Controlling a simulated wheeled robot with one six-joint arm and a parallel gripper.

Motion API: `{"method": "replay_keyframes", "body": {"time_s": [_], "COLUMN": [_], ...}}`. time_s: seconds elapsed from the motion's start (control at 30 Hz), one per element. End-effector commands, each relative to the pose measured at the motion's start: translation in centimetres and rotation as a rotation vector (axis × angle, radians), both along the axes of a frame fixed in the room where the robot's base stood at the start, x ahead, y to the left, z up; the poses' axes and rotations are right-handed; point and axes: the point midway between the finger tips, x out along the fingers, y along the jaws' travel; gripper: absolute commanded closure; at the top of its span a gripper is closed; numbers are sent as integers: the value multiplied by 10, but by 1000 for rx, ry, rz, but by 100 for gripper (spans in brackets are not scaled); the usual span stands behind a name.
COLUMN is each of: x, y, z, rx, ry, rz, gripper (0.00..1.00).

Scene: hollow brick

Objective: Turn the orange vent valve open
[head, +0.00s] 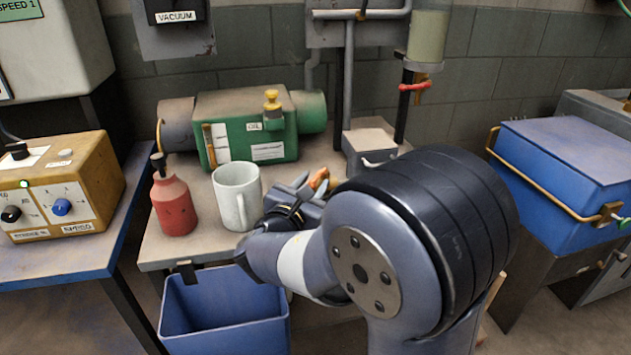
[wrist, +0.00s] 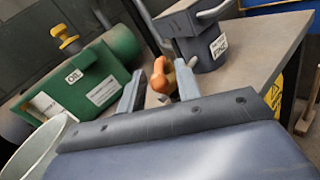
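The orange vent valve (wrist: 162,76) shows in the wrist view as a rounded orange handle in front of a grey block. In the head view a small orange part (head: 319,180) of it shows beside my fingertips, with the rest hidden by my arm. My gripper (wrist: 160,80) is open, with one finger on each side of the orange handle. A narrow gap shows on the left; on the right the handle and finger overlap in view, so I cannot tell whether they touch. My gripper is also in the head view (head: 308,186), low over the bench.
A white mug (head: 236,195) stands close to my gripper's left, with a red bottle (head: 173,203) beyond it. A green oil pump (head: 246,130) stands behind. The grey labelled block (head: 370,143) has a light metal lever. A blue bin (head: 225,315) is below the bench.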

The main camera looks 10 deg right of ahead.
Motion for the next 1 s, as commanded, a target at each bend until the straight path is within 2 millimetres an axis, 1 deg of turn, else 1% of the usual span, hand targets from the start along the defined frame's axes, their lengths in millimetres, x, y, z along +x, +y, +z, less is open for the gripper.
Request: {"method": "replay_keyframes", "body": {"time_s": [0.03,0.1,0.2,0.53,0.9,1.0], "x": [5,11,15,17,17,17], "y": [-5,-8,-11,-12,-12,-12], "z": [-1,0,0,0,0,0], "rx": [1,1,1,1,1,1], "ry": [1,0,1,1,1,1], "rz": [-3,-2,-1,0,0,0], "gripper": [68,68,68,68,99,100]}}
